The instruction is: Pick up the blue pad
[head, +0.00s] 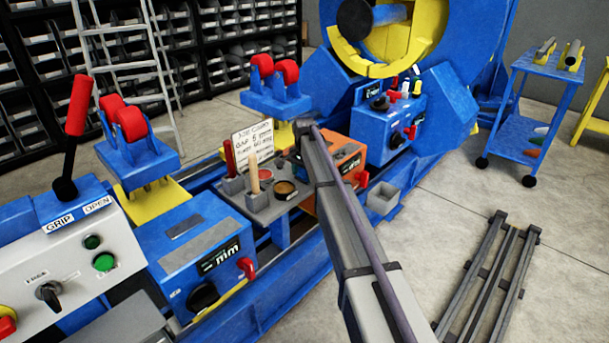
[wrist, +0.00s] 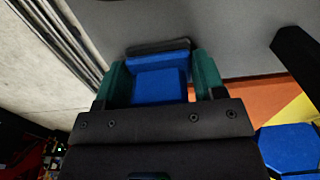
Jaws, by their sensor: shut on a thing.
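In the wrist view, the blue pad (wrist: 158,86) sits between the two green fingers of my gripper (wrist: 162,74). The fingers are shut on it from the left and right sides. A dark strip lies along the pad's far edge. A plain grey surface fills the view behind the pad; I cannot tell whether the pad touches it. In the head view, my arm reaches to the middle of the picture and I cannot make out the fingers or the pad.
A grey tray (head: 273,212) holds tins, a brush and a written card (head: 253,140). An orange box (head: 348,158) stands behind my arm, with a blue control box (head: 388,122) beyond. A blue cart (head: 540,100) stands at right. A dark rack (head: 490,270) lies on the floor.

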